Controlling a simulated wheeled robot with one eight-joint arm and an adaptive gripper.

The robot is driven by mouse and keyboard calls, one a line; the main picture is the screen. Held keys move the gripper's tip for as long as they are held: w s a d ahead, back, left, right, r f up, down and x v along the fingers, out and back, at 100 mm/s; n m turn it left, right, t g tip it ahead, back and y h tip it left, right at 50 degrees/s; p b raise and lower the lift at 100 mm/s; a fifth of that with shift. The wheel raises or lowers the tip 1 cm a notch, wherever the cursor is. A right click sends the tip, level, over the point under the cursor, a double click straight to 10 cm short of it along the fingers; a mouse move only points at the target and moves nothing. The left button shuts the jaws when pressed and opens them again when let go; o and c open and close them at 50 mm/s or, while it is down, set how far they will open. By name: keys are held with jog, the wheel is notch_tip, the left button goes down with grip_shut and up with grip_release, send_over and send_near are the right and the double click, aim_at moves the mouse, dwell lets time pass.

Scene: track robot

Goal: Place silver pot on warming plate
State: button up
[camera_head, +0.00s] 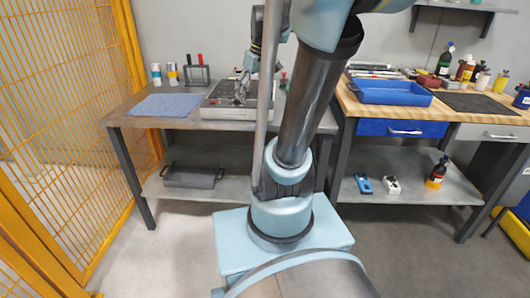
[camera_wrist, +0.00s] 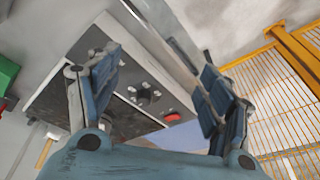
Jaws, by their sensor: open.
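I cannot make out the silver pot as a separate thing in either view. A grey unit with a dark top (camera_head: 222,112) stands on the left bench and may be the warming plate. In the wrist view a dark panel (camera_wrist: 125,110) with black knobs and a red button lies beyond my fingers; it appears to be part of that unit. My gripper (camera_wrist: 160,90) is open, its two blue fingers wide apart, with nothing visibly held. A pale metallic bar passes behind the fingers in that view. In the head view my arm hides part of the unit and the gripper's surroundings.
A blue mat (camera_head: 166,105) lies left of the unit on the grey bench (camera_head: 125,119). A blue tray (camera_head: 390,92) and several bottles stand on the right wooden bench. A yellow mesh fence (camera_head: 70,130) closes off the left. A dark tray (camera_head: 192,177) is on the lower shelf.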

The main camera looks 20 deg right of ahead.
jog(key=s+f+m+h, duration=0.1)
jog(key=s+f+m, duration=0.3)
jog(key=s+f, duration=1)
jog(key=s, duration=0.3)
jog(key=shift+s+d+f, duration=0.15)
jog(key=shift+s+f, duration=0.1)
jog(key=shift+f, duration=0.05)
jog(key=shift+w+f, duration=0.2)
jog(key=shift+w, duration=0.25)
